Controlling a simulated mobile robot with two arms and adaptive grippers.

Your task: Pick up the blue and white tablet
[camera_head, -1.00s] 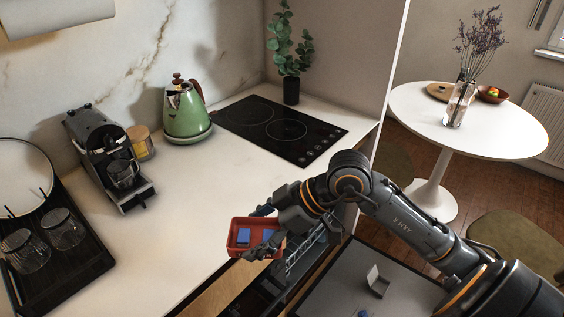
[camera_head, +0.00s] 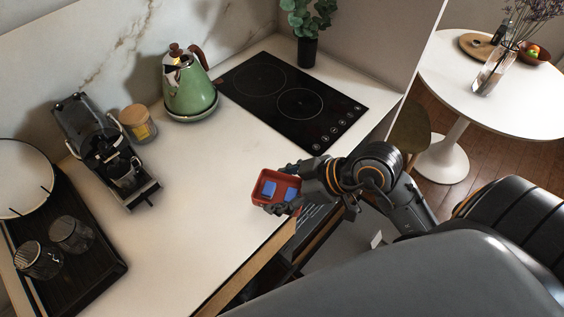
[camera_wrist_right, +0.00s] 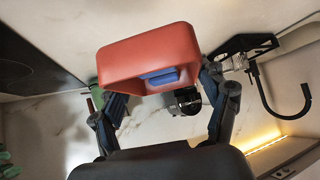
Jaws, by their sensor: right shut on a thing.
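My right gripper (camera_head: 279,190) is shut on a small red box (camera_head: 261,201), with one finger on each side of it. The box is near the counter's front edge; I cannot tell whether it touches the counter. Two blue pieces lie in it, one on the left (camera_head: 269,188) and one on the right (camera_head: 291,194). White parts on them are not clear. In the right wrist view the red box (camera_wrist_right: 150,50) sits between the fingers, with a blue piece (camera_wrist_right: 160,77) showing at its opening. My left gripper is out of view.
The pale counter (camera_head: 205,185) has free room left of the box. A hob (camera_head: 290,100), green kettle (camera_head: 188,88), coffee machine (camera_head: 105,150) and dark tray with glasses (camera_head: 95,280) stand around it. An opened compartment (camera_head: 312,228) lies below the front edge. A round table (camera_head: 450,75) is far right.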

